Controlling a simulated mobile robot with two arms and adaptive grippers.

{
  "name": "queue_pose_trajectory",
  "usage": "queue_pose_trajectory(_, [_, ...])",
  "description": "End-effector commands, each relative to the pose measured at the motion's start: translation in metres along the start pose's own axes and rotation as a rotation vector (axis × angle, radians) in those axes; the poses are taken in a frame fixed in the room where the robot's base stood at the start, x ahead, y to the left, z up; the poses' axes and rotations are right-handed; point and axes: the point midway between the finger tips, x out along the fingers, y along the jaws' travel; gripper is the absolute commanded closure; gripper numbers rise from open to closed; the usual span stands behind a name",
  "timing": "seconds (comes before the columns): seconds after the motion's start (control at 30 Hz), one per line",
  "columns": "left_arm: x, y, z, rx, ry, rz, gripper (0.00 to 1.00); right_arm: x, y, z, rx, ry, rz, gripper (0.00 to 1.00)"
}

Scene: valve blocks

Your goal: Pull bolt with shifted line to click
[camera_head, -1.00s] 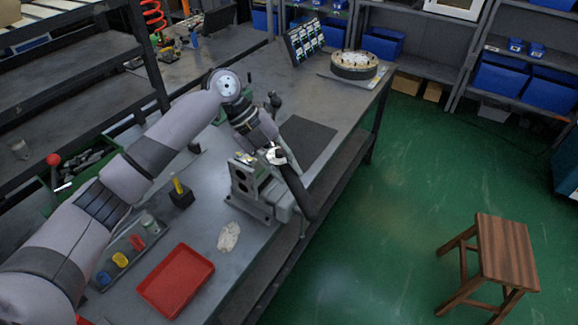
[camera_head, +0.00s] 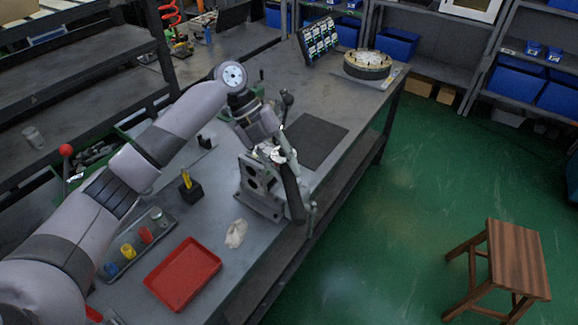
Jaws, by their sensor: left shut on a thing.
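The grey metal valve block (camera_head: 252,180) sits on a mount near the right edge of the workbench, with round dark openings on its face. My left gripper (camera_head: 279,156) is just right of and above the block, shut on a long tool with a dark handle (camera_head: 292,192) that looks like a torque wrench. The handle hangs down toward the bench edge beside the block. The bolts and their line marks are too small or hidden behind the gripper and tool. I cannot tell whether the tool's head sits on a bolt. My right gripper is not in view.
A red tray (camera_head: 183,274), a crumpled pale cloth (camera_head: 236,234), a small black holder (camera_head: 191,191) and a tray of coloured parts (camera_head: 137,243) lie left of the block. A dark mat (camera_head: 311,142) lies behind. A wooden stool (camera_head: 515,258) stands on clear green floor.

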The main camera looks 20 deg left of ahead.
Motion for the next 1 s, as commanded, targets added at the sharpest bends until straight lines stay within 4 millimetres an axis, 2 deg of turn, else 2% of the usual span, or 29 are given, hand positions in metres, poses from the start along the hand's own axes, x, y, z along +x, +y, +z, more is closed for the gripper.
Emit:
queue_pose_trajectory(0.63, [-0.005, 0.007, -0.002, 0.059, 0.03, 0.019, 1.0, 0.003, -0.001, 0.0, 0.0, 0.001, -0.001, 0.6])
queue_pose_trajectory(1.0, [-0.013, 0.022, -0.001, 0.146, 0.08, 0.057, 1.0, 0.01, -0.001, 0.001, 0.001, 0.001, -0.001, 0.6])
